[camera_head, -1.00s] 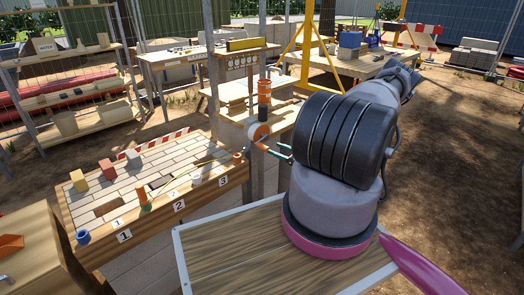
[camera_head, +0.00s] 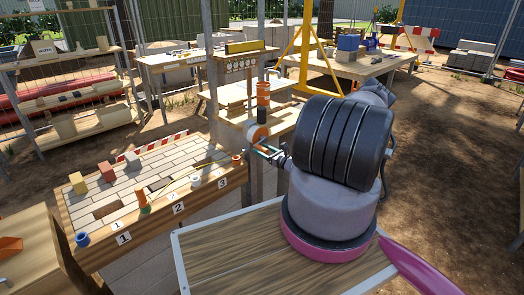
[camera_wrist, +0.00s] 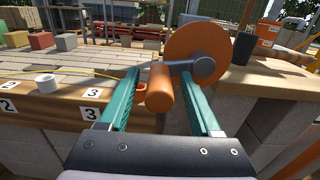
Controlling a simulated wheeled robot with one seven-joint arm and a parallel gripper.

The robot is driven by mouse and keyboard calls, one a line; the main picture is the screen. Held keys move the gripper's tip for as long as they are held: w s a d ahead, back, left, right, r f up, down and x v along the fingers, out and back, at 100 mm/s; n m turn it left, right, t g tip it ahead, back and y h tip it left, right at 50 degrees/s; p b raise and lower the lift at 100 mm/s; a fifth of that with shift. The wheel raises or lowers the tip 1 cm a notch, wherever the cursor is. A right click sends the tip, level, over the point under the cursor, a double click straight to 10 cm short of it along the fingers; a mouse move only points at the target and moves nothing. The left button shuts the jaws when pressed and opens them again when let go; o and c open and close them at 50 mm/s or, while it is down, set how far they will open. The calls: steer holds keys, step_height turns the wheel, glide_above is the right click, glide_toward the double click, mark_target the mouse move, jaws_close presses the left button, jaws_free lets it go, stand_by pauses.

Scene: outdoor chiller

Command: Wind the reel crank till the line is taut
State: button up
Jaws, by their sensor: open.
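The reel is an orange disc (camera_wrist: 197,52) with a grey crank arm (camera_wrist: 190,66) and an orange cylindrical handle (camera_wrist: 160,88) in the wrist view. In the head view the reel (camera_head: 256,134) stands at the right end of the paved bench. My gripper (camera_wrist: 162,82) is open, with one green finger on each side of the handle. The handle lies between the fingers, nearer the left one; contact is unclear. In the head view my gripper (camera_head: 268,153) is at the reel, partly hidden by my arm. A yellow line (camera_wrist: 75,73) runs left over the paving; it looks slightly curved.
The bench (camera_head: 205,189) carries numbered tags, a white cup (camera_wrist: 46,83), a blue cup (camera_head: 83,239) and several coloured blocks. An orange and black cylinder (camera_head: 263,97) stands behind the reel. A dark object (camera_wrist: 243,48) is right of the disc.

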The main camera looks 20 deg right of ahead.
steer(key=shift+w, duration=0.1)
jaws_close()
stand_by(1.4)
